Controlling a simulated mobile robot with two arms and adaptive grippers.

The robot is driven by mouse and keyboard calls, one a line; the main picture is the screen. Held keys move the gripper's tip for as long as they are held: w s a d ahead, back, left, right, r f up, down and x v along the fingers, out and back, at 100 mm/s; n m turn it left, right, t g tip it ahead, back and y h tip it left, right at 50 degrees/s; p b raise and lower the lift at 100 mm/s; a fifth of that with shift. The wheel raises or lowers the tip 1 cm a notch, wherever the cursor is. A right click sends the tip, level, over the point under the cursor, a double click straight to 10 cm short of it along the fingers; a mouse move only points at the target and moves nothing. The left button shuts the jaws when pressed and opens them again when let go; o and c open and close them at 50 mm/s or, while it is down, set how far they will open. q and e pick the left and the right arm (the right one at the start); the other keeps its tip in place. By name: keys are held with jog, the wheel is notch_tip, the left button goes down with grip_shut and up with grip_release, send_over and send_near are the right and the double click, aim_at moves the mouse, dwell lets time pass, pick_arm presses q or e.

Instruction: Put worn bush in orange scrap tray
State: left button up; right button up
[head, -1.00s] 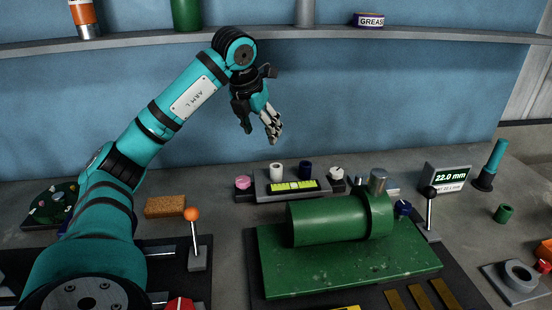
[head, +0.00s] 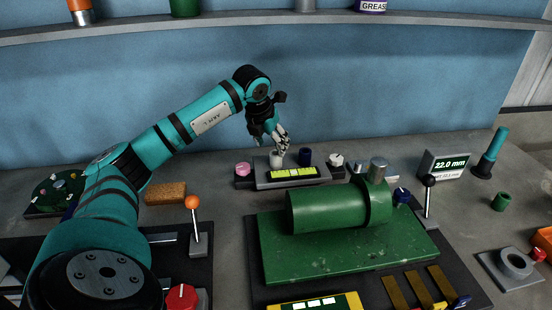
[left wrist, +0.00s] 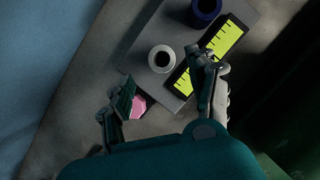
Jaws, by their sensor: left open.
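A short white hollow bush (head: 277,160) stands upright on a grey gauge block (head: 262,179) behind the green machine. A dark blue bush (head: 305,157) stands beside it, and a green bush (head: 502,201) stands on the bench at right. I cannot tell which is worn. My left gripper (head: 282,146) is open and empty, just above and behind the white bush. In the left wrist view the white bush (left wrist: 162,58) shows its dark bore just beyond the spread fingers (left wrist: 161,76). An orange object, perhaps the scrap tray (head: 543,240), is cut off at the right edge. My right gripper is out of view.
A green cylinder machine (head: 335,210) on a green plate fills the middle. A pink knob (head: 243,169) is left of the white bush. An orange-topped lever (head: 193,203), a black-topped lever (head: 430,181) and a grey ring fixture (head: 515,263) stand around. A shelf runs above.

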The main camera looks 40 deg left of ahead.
aim_at(275, 153)
pick_arm(q)
jog(key=x, duration=0.2)
jog(key=p+x, duration=0.1)
jog(key=x, duration=0.1)
jog(key=shift+w+d+f+p, duration=0.15)
jog(key=shift+w+f+p, duration=0.05)
jog(key=shift+w+p, duration=0.1)
jog(key=shift+f, duration=0.25)
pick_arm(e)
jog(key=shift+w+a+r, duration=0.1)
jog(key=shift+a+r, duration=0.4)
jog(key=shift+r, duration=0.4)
pick_arm(q)
jog(key=shift+c, duration=0.4)
grip_shut()
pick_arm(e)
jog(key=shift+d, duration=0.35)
